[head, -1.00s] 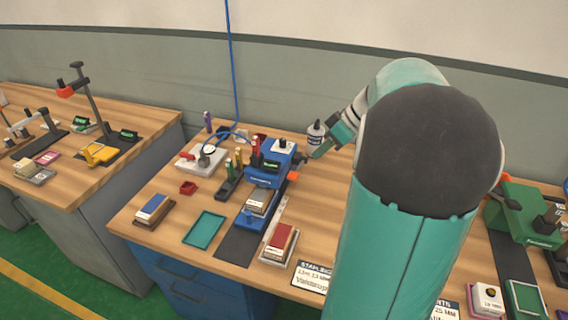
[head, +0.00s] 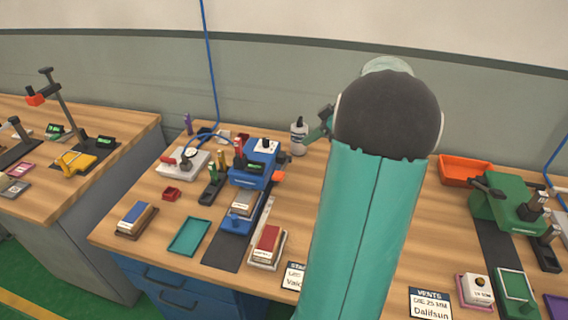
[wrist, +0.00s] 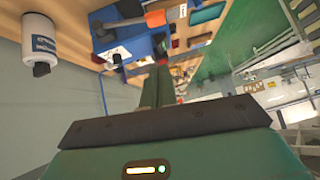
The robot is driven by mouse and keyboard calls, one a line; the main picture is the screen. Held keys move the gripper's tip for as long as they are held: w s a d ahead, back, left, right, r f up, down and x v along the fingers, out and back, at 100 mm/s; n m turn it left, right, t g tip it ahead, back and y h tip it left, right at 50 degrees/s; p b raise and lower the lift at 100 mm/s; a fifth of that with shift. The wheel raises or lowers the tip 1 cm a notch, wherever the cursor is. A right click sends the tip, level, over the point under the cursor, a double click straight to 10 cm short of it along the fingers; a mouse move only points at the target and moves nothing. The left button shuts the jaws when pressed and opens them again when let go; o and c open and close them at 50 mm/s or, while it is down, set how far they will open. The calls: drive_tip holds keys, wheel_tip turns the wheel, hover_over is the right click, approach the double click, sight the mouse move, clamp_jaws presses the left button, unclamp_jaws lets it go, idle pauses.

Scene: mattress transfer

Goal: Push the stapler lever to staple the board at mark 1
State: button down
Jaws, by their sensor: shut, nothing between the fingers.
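The blue stapler (head: 252,176) stands on the middle workbench in the head view, left of my arm. An orange-tipped lever (head: 279,176) sticks out at its right side. In the wrist view this orange tip (wrist: 157,18) shows near the top, above the fingers. A small board (head: 244,204) lies on the stapler's blue front bed; mark 1 is too small to make out. My gripper (head: 312,138) is right of and above the stapler, partly hidden by my arm. In the wrist view its green fingers (wrist: 161,78) are shut and empty, apart from the lever.
A white bottle (head: 299,138) stands behind, close to my gripper. A teal tray (head: 189,236) and a red-topped block (head: 267,244) lie in front. A green machine (head: 507,203) and an orange bin (head: 465,171) are at the right. The wall is behind the bench.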

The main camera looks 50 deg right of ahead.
hover_over(281, 176)
drive_tip(key=d, duration=0.2)
wheel_tip(281, 176, down, 6)
drive_tip(key=f, duration=0.1)
drive_tip(key=shift+a+f, duration=0.15)
drive_tip(key=shift+f, duration=0.85)
drive_tip(key=shift+a+f, duration=0.1)
drive_tip(key=shift+f, duration=0.9)
drive_tip(key=shift+s+a+f+n+t+h, duration=0.15)
drive_tip(key=shift+a+f+n+h, duration=0.15)
drive_tip(key=shift+f, duration=0.3)
drive_tip(key=shift+s+a+f+n+t+h, duration=0.1)
drive_tip(key=shift+s+a+f+t+h, duration=0.1)
drive_tip(key=shift+f+h, duration=0.3)
drive_tip(key=f, duration=0.3)
drive_tip(key=shift+s+a+f, duration=0.15)
drive_tip(key=shift+a+f, duration=0.2)
